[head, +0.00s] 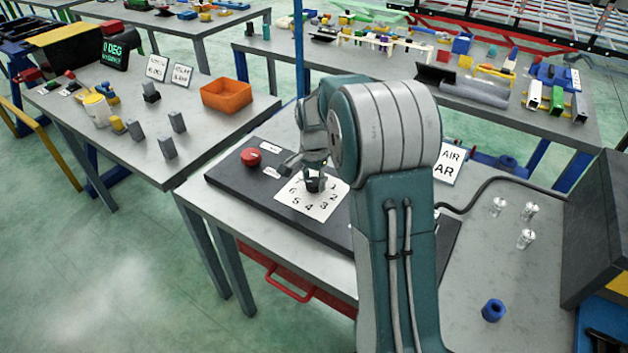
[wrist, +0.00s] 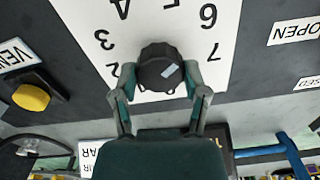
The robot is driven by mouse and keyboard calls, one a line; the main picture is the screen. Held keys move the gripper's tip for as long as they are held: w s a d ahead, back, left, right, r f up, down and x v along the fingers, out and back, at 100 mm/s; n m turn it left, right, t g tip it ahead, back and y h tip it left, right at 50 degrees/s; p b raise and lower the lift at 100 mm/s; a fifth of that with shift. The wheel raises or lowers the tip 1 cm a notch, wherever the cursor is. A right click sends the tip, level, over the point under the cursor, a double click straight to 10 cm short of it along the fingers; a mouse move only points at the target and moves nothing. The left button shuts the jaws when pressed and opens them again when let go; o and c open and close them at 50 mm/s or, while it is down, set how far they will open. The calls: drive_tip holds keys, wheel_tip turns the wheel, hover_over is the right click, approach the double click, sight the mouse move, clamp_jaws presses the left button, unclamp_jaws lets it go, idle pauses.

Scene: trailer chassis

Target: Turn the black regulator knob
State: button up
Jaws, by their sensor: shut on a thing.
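The black regulator knob (wrist: 158,66) sits on a white numbered dial card (wrist: 200,25) in the wrist view, with a pale mark on its top. My gripper (wrist: 158,84) has one finger on each side of the knob and is shut on it. In the head view my gripper (head: 314,176) reaches down over the dial card (head: 318,208) on a dark panel (head: 225,180). The knob (head: 314,186) is partly hidden there by the fingers.
A red knob (head: 251,157) stands on the same panel, left of the card. A yellow knob (wrist: 32,97) with a label is at left in the wrist view. Small clear fittings (head: 526,239) and a blue part (head: 493,310) stand on the table to the right.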

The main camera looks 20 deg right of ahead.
sight(313, 181)
drive_tip(key=shift+f+m, duration=0.15)
drive_tip(key=shift+m, duration=0.45)
drive_tip(key=o, duration=1.1)
drive_tip(key=shift+o, duration=0.2)
wheel_tip(313, 181, up, 12)
drive_tip(key=shift+w, duration=0.15)
